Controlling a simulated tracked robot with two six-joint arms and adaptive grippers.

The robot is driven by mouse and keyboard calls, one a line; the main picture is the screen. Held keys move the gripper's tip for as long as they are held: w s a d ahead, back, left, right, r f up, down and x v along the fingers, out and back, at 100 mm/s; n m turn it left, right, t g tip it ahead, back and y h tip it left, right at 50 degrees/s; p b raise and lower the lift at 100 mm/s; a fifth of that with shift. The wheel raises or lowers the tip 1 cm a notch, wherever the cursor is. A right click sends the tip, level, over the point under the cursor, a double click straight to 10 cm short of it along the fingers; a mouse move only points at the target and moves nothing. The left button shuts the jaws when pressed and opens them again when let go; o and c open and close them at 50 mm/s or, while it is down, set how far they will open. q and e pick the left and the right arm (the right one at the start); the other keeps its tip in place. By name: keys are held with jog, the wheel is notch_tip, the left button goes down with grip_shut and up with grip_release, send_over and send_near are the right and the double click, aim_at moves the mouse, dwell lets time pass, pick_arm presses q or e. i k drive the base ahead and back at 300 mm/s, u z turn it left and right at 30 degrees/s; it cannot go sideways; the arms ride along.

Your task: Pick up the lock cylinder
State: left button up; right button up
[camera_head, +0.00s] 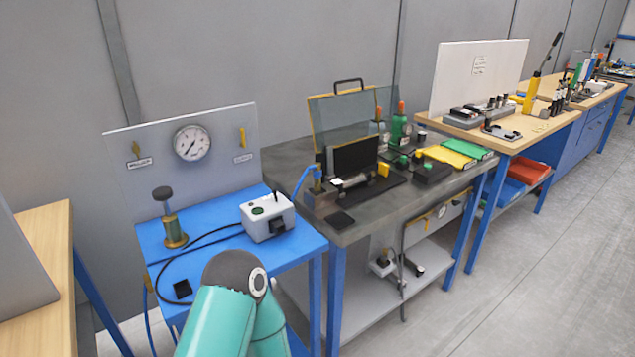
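I cannot make out with certainty which object is the lock cylinder. A small silvery cylindrical part (351,182) lies in front of a black upright plate on the grey middle bench (400,205). A brass and dark upright piece with a black knob (172,220) stands on the blue table (215,273) at the left. Part of one of my teal arms rises at the bottom centre, in front of the blue table. Neither of my grippers is in view.
A white and grey box (267,217) with a black cable sits on the blue table. A clear screen, green bottles (398,130) and yellow and green trays (445,155) crowd the middle bench. More wooden benches (535,124) run to the right. The floor (540,250) at right is clear.

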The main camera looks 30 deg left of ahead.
aim_at(364, 176)
jog(key=u, duration=0.05)
jog(key=i, duration=1)
jog(key=u, duration=0.05)
